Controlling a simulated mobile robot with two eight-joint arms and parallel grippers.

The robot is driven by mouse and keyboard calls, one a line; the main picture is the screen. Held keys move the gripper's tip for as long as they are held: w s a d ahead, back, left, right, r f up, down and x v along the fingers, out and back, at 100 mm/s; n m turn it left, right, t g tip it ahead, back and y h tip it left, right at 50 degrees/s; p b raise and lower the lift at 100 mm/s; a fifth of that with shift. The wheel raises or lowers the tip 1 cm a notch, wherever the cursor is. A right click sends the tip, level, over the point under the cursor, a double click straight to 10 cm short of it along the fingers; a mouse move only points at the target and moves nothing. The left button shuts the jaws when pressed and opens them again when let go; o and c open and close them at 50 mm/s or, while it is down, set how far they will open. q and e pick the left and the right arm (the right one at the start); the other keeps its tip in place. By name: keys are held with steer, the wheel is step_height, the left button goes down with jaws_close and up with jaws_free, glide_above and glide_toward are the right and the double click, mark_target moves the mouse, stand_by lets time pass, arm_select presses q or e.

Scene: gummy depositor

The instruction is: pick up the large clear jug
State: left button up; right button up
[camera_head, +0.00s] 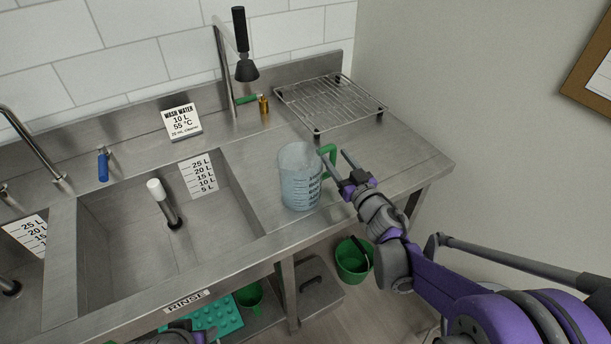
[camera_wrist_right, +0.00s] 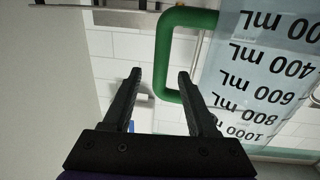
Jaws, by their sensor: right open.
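The large clear jug (camera_head: 301,180) stands upright on the steel counter right of the sink basin, with dark volume marks and a green handle (camera_head: 329,158) on its right side. My right gripper (camera_head: 334,157) is open and empty at the handle. In the right wrist view the handle (camera_wrist_right: 163,50) shows between the two fingertips (camera_wrist_right: 160,75), and the marked jug wall (camera_wrist_right: 262,75) fills the right side. How deep the handle sits between the fingers is unclear. A dark part of my left arm shows at the bottom edge of the head view; its jaws are not clear.
A wire rack (camera_head: 330,100) is at the back right of the counter. A small amber bottle (camera_head: 264,105) and a wash water sign (camera_head: 182,121) stand behind. The rinse basin (camera_head: 125,235) is left, and a green bucket (camera_head: 352,262) sits below. Counter right of the gripper is clear.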

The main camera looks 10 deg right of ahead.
steer(key=x, duration=0.2)
steer(key=shift+w+a, duration=0.1)
steer(key=shift+w, duration=0.3)
jaws_close()
stand_by(1.1)
